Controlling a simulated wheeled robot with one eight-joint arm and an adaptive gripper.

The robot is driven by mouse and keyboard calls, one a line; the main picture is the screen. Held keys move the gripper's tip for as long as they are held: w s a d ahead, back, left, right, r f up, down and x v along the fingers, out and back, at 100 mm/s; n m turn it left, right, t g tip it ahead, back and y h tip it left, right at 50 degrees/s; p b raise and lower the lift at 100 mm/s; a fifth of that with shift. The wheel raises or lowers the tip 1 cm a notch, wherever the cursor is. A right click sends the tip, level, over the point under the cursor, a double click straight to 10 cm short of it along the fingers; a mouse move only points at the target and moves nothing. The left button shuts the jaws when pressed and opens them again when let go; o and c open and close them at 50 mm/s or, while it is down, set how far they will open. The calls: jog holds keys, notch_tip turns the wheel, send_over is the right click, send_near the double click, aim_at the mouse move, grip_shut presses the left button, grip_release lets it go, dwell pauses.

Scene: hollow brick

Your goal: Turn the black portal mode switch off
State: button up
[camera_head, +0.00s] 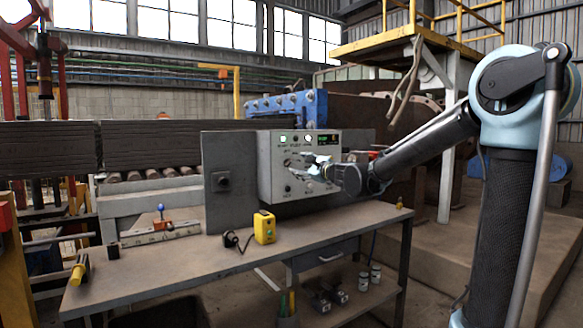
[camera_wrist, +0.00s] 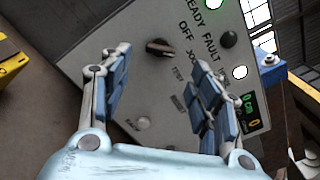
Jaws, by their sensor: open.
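The black mode switch (camera_wrist: 158,47) is a small rotary knob on a light grey control panel (camera_wrist: 95,60). It shows in the wrist view between my fingers and beyond their tips. Labels beside it include OFF, and its exact setting is hard to tell. My gripper (camera_wrist: 162,60) is open and empty, one finger on each side of the knob in the picture. I see no contact with it. In the head view the control panel (camera_head: 272,178) stands upright at the back of the workbench, and my gripper (camera_head: 318,168) is in front of its face, hiding part of it.
The workbench (camera_head: 190,272) holds a yellow box with a black cable (camera_head: 264,227), a metal fixture with a blue-tipped lever (camera_head: 160,230) and a yellow-ended tool (camera_head: 78,272). A dark grey cabinet (camera_head: 222,160) adjoins the panel's left. The bench's front middle is clear.

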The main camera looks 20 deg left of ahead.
aim_at(290, 163)
jog(key=x, duration=0.8)
jog(key=c, duration=1.1)
jog(key=shift+o, duration=0.3)
jog(key=shift+s+a, duration=0.1)
